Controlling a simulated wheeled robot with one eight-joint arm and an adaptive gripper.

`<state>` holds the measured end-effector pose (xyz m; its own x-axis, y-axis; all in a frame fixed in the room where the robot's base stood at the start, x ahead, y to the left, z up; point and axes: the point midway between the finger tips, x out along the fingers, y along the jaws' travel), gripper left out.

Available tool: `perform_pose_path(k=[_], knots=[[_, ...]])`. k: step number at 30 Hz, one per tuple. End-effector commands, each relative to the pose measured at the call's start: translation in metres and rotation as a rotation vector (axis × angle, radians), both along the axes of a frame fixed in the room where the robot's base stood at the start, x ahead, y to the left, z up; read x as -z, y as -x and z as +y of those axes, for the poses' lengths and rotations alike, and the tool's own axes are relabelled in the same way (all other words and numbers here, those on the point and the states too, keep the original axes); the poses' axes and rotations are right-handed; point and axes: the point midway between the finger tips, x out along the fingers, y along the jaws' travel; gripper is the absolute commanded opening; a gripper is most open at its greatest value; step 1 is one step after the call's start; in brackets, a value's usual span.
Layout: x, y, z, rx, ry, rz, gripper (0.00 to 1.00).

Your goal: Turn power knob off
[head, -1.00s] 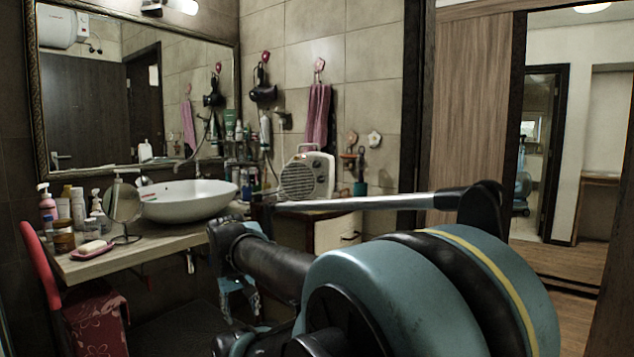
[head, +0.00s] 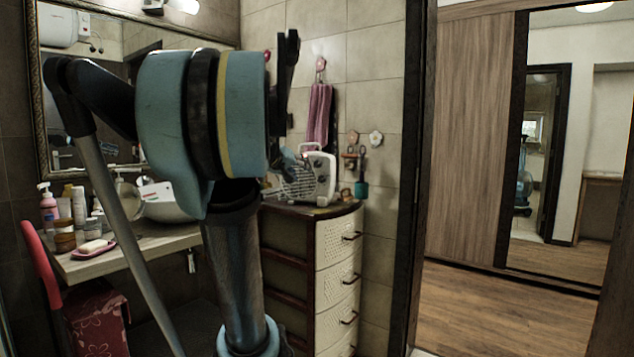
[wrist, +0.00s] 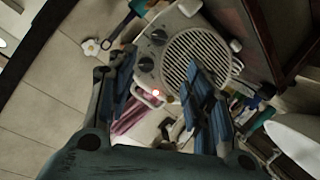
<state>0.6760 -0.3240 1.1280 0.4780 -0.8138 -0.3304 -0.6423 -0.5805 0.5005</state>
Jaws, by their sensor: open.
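A white fan heater (head: 321,176) with a round grille stands on a chest of drawers, partly hidden by my arm in the head view. In the wrist view the heater (wrist: 190,52) appears tilted, with two dark knobs beside its grille: one knob (wrist: 158,37) farther from my gripper, the other knob (wrist: 146,65) nearer. I cannot tell which is the power knob. A small red light (wrist: 155,93) glows near the heater's edge. My gripper (wrist: 162,84) is open, its blue-padded fingers on either side of the heater in the picture. It holds nothing, and no contact with a knob shows.
The chest of drawers (head: 338,270) stands below the heater. A teal cup (head: 361,189) is close to the heater's right. A pink towel (head: 319,115) hangs behind. The basin (head: 165,205) and counter with bottles are at left. Open wooden floor (head: 480,300) lies at right.

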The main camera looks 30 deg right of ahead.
Motion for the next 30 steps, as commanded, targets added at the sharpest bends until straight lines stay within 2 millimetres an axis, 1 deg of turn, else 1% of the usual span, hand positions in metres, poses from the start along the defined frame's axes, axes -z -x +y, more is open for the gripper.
perform_pose_path(k=[1,6,30], knots=[[0.002,-0.003,-0.007,0.004,0.000,-0.001,0.47],[0.010,-0.014,-0.026,0.003,-0.001,-0.001,0.47],[0.044,-0.063,-0.110,0.002,-0.001,0.000,0.47]])
